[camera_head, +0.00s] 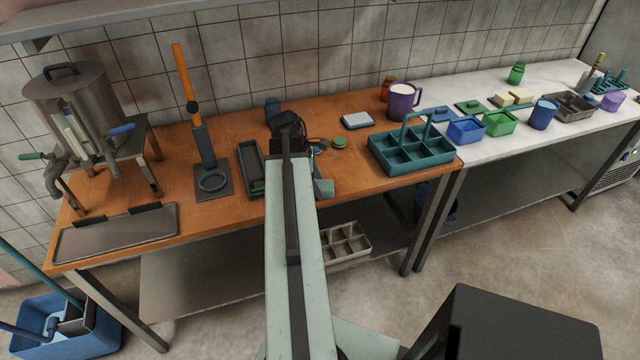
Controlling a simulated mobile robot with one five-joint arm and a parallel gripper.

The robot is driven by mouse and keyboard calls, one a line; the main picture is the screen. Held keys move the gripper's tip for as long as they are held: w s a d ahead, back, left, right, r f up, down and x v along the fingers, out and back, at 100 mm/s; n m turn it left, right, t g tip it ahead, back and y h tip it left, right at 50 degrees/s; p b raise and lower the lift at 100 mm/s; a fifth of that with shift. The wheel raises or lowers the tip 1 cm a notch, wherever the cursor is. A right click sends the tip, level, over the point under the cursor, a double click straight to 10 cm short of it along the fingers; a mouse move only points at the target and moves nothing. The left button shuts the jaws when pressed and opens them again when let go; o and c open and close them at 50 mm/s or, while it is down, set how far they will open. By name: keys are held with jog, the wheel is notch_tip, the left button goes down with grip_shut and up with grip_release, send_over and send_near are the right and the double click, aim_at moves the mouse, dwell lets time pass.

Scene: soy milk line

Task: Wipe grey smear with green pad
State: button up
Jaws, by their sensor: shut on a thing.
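My gripper (288,126) is the dark end of my arm, above the back of the wooden table (225,122). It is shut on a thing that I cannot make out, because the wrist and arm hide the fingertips. I cannot identify the green pad with certainty. A small round green piece (339,142) lies on the wood just right of my gripper. No grey smear can be made out; my arm covers part of the tabletop.
A dark narrow tray (246,158) and a press stand (203,150) stand left of my arm. A teal divided carrier (383,160), a purple mug (402,100) and a pale scale-like block (357,120) stand right. A metal boiler (75,100) stands far left. Bare wood shows by the front edge.

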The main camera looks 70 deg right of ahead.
jog(key=shift+r+p, duration=2.9)
jog(key=shift+r, duration=0.05)
notch_tip(320, 180, up, 3)
jog(key=p, duration=0.3)
jog(key=shift+r, duration=0.15)
